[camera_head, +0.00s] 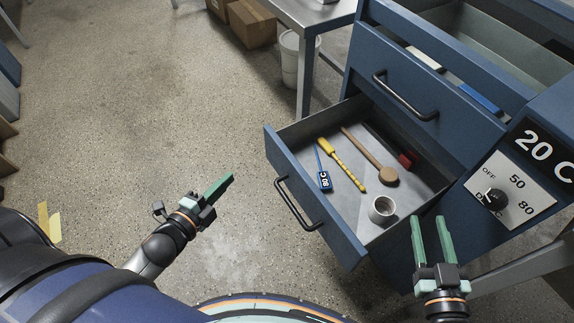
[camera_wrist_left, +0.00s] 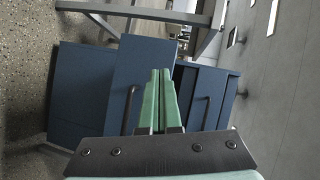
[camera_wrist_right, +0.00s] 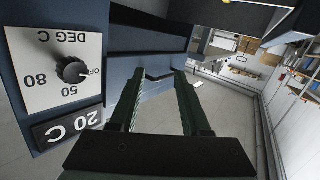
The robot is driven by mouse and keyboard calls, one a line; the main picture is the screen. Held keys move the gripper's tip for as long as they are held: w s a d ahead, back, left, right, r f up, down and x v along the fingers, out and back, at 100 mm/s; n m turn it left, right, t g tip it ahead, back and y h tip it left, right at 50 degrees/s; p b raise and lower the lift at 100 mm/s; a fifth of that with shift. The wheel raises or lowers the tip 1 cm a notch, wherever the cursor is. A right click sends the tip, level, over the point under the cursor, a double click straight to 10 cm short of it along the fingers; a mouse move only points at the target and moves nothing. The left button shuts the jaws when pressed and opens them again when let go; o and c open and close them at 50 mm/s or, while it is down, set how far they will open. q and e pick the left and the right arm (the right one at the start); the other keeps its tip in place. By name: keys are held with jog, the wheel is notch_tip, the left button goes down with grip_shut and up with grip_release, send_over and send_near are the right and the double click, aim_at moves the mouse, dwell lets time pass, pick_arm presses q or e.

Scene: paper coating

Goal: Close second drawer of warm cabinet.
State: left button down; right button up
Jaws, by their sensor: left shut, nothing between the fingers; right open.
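The blue warm cabinet (camera_head: 465,125) stands at the right in the head view. Its lower drawer (camera_head: 316,235) is pulled far out, with a black bar handle (camera_head: 296,205) on its front. Above it, another drawer (camera_head: 375,60) is out a little, with its own black handle (camera_head: 405,97). My left gripper (camera_head: 229,180) is shut and empty, left of the lower drawer's front and apart from it. In the left wrist view its fingers (camera_wrist_left: 158,75) point towards the drawer fronts. My right gripper (camera_head: 430,218) is open and empty, by the lower drawer's right side, below the dial panel.
The dial panel (camera_head: 512,195) is near my right gripper. A bin (camera_head: 292,55) stands behind.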

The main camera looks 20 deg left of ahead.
pick_arm(q)
jog(key=w+a+m+t+h+b, duration=0.25)
jog(key=m+b, duration=0.25)
jog(key=m, duration=0.6)
jog(key=m+g+h+b, duration=0.4)
jog(key=m+h+b, duration=0.15)
jog(key=m, duration=0.95)
send_near(279, 150)
jog(key=shift+h, duration=0.4)
jog(key=x, duration=0.6)
jog(key=shift+w+d+f, duration=0.15)
jog(key=shift+w, duration=0.25)
pick_arm(e)
jog(key=s+a+r+n+t+y, duration=0.1)
jog(key=s+r+n+t+y, duration=0.2)
jog(key=r, duration=0.4)
jog(key=s+a+r+n+t+y, duration=0.2)
jog(key=s+r+n+t+y, duration=0.1)
jog(key=r+n+y, duration=0.2)
notch_tip(279, 150, up, 3)
jog(key=shift+s+f+y, duration=0.1)
jog(key=shift+s+y, duration=0.1)
jog(key=shift+y, duration=0.9)
